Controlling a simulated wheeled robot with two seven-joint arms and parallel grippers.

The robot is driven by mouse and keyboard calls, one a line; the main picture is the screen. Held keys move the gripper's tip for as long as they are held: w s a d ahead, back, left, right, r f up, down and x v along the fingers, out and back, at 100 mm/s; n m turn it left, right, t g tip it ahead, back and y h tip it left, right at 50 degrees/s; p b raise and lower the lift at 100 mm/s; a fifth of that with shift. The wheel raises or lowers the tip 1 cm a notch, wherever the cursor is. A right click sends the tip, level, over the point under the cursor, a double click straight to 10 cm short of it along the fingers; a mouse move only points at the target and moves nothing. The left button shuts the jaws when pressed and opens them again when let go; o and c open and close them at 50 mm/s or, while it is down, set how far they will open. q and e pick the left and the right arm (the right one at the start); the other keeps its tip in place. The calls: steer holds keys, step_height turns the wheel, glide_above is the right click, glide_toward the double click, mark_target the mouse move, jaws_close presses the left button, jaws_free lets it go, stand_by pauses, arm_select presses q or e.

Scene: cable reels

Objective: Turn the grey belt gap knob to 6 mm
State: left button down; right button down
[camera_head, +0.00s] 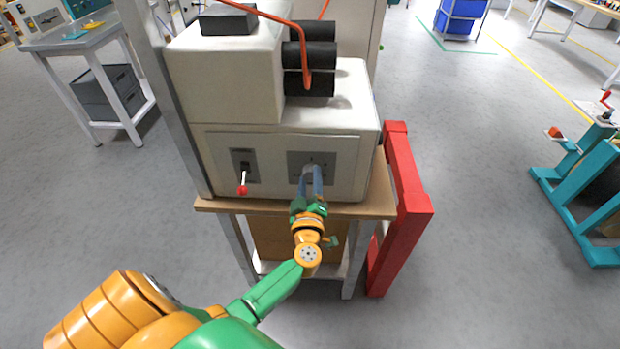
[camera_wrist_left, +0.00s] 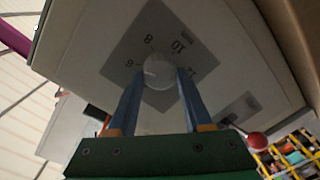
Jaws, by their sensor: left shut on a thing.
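My right gripper is not in view.
The cream machine (camera_head: 270,140) stands on a wooden-topped table (camera_head: 378,195). A red-tipped lever (camera_head: 243,184) is left of the dial. A red frame (camera_head: 405,200) stands close on the right.

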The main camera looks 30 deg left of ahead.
arm_select(q)
steer(key=shift+n, duration=0.7)
steer(key=shift+c, duration=1.6)
jaws_free()
steer(key=v, duration=0.7)
steer(key=shift+f, duration=0.1)
